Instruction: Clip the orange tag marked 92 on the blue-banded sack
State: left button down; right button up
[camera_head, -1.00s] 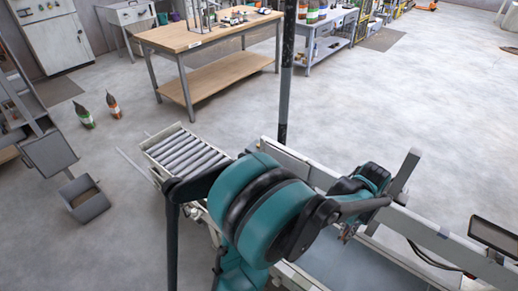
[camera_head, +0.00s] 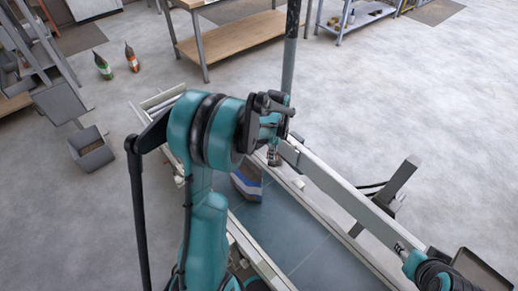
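The blue-banded sack (camera_head: 247,187) sits on the grey-blue conveyor bed, just right of my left arm, which hides part of it. Its band is blue and its upper part brownish. My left gripper (camera_head: 273,157) points down beside the bed's rail, above and slightly right of the sack, and appears apart from it. Its fingers are too small and dark to tell open from shut. My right arm enters at the lower right; its end, apparently the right gripper (camera_head: 400,249), is over the rail, its fingers unclear. No orange tag marked 92 can be made out.
A dark upright post (camera_head: 290,55) stands behind my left gripper. A long rail (camera_head: 340,187) borders the conveyor bed (camera_head: 290,232).

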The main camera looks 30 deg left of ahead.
pick_arm(q)
jog(key=a+f+m, duration=0.2)
jog(key=a+m, duration=0.4)
jog(key=b, duration=0.3)
send_over(259, 168)
jog(key=shift+m, duration=0.3)
jog(key=shift+w+f, duration=0.1)
jog(key=shift+f, duration=2.25)
jog(key=shift+f+b, duration=1.25)
jog(key=shift+f, duration=0.2)
jog(key=shift+f+b, duration=0.25)
jog(key=shift+b, duration=0.05)
jog(key=c, duration=1.6)
grip_release()
jog(key=shift+c, duration=0.2)
jog(key=shift+f, duration=0.1)
jog(key=shift+r, duration=0.2)
